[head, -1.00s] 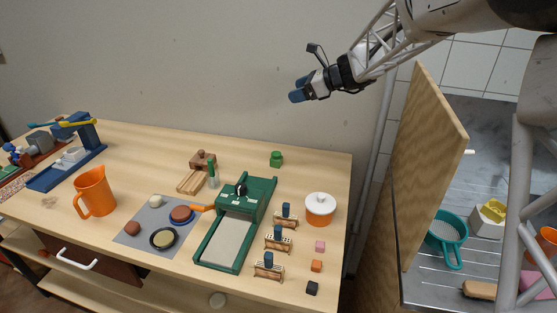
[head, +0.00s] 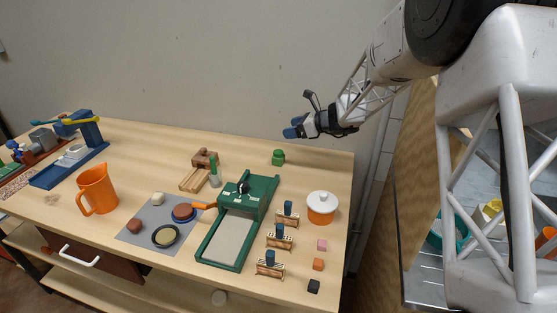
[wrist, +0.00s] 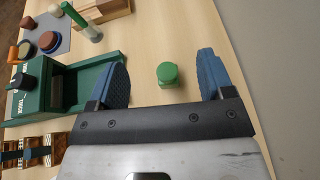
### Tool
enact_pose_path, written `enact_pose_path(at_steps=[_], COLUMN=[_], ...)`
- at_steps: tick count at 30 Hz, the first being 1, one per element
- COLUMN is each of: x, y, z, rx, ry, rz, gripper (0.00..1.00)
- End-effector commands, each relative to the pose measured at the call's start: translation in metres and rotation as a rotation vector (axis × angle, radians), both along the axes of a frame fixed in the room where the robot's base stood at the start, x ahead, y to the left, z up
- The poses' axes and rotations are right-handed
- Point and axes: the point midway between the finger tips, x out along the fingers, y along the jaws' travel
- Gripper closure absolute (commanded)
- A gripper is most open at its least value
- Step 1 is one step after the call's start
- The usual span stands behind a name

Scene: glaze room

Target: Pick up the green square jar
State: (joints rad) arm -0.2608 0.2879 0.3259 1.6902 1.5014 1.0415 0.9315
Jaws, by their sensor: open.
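The green square jar (head: 278,157) stands upright near the back edge of the wooden table, with a smaller round top. In the wrist view the jar (wrist: 167,74) shows between my two blue fingers, slightly nearer the left one in the picture. My gripper (head: 291,126) is open and empty. In the head view it is above the table's back edge, higher than the jar and a little to its right. It is apart from the jar. The fingers (wrist: 165,75) also show spread in the wrist view.
A green press-like device (head: 266,188) stands in front of the jar. A white-lidded orange pot (head: 321,217) is to the right front. A wooden block (head: 204,158) and a green-topped bottle (head: 214,178) are to the left. The wall (head: 230,60) is close behind. Table around the jar is clear.

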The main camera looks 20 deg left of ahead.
Motion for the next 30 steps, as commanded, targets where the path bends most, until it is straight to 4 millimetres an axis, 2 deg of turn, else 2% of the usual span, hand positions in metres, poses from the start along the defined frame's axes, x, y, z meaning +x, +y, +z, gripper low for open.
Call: enact_pose_path(at_steps=[1,4,9,13,23,30], x=[0.0,0.0,0.0,0.0,0.0,0.002], y=[0.0,0.0,0.0,0.0,0.001,0.016], z=[-0.018,-0.049,-0.081,-0.088,-0.089,-0.096], rx=[-0.001,-0.001,-0.001,0.0,0.0,0.0], ry=[0.006,0.006,0.001,-0.001,-0.001,0.001], rz=[0.0,0.0,0.0,0.0,0.0,0.001], gripper=[0.26,0.26,0.26,0.26,0.26,0.26])
